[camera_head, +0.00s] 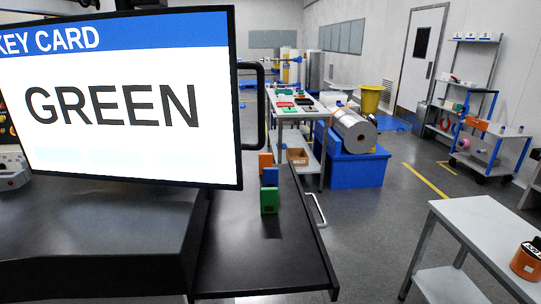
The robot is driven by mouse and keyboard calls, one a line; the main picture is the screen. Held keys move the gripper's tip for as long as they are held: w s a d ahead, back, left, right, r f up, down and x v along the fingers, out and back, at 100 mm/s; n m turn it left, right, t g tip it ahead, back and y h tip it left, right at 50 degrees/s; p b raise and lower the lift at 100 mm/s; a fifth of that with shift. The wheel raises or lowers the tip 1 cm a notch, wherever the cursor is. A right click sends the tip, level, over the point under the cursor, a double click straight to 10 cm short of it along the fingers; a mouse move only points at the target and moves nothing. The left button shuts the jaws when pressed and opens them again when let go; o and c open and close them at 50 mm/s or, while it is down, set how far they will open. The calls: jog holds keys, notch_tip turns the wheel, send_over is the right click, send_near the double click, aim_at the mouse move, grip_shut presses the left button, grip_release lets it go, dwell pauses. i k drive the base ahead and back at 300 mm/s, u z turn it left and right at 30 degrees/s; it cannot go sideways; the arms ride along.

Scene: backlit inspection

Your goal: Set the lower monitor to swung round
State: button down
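One monitor (115,103) fills the upper left of the head view, and its left edge is cut off. Its lit screen has a blue band reading "KEY CARD" and large black text "GREEN" on white. Its face is turned toward me, slightly slanted in the picture. A dark handle (262,105) stands out from its right edge. Only this one monitor shows clearly, so I cannot tell from this view whether another sits above it. My gripper is not in view.
Orange (265,163), blue (270,177) and green (269,201) blocks stand on a black side shelf (285,260) right of the monitor. A grey table (485,225) with an orange-and-black item (526,261) is at right. Floor between is open.

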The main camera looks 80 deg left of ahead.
aim_at(150, 96)
jog(key=k, duration=1)
jog(key=u, duration=1.2)
jog(key=i, duration=0.5)
jog(key=z, duration=0.05)
